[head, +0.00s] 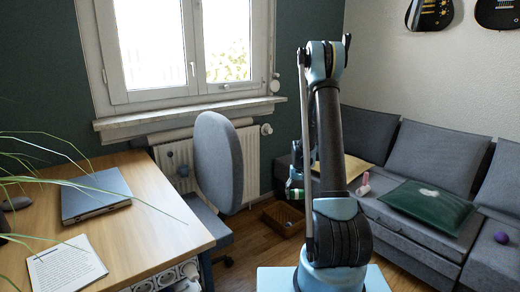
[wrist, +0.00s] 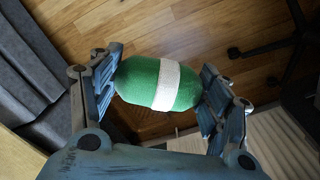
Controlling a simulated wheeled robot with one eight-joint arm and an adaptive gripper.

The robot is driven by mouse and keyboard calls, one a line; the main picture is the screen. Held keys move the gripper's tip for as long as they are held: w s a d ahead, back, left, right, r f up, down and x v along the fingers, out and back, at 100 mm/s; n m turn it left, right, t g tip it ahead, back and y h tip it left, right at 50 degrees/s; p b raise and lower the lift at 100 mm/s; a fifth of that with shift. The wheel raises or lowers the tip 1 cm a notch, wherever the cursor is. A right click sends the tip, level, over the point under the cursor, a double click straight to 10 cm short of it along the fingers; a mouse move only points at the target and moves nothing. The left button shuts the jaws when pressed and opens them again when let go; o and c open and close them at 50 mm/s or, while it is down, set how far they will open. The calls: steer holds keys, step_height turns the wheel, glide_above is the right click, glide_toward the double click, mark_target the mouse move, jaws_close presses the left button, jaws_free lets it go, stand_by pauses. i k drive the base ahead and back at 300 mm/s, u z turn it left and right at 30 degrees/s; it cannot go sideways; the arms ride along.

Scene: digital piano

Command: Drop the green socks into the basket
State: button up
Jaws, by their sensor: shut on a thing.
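The green socks (wrist: 138,78) are a rolled ball with a white band, held between the two fingers of my gripper (wrist: 160,86) in the wrist view. Both finger pads touch the ball's sides. In the head view my gripper (head: 295,187) is partly hidden behind my arm, low above the floor between the chair and the sofa. The basket (head: 270,215) is a low brown box on the floor just below my gripper, with something small and pale inside. In the wrist view a darker brown patch shows behind the socks; I cannot tell for sure whether it is the basket.
A grey chair (head: 218,160) and wooden desk (head: 150,220) stand at left. A radiator is behind.

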mark_target(285, 222)
steer(key=z, duration=1.45)
steer(key=i, duration=1.7)
steer(key=u, duration=2.1)
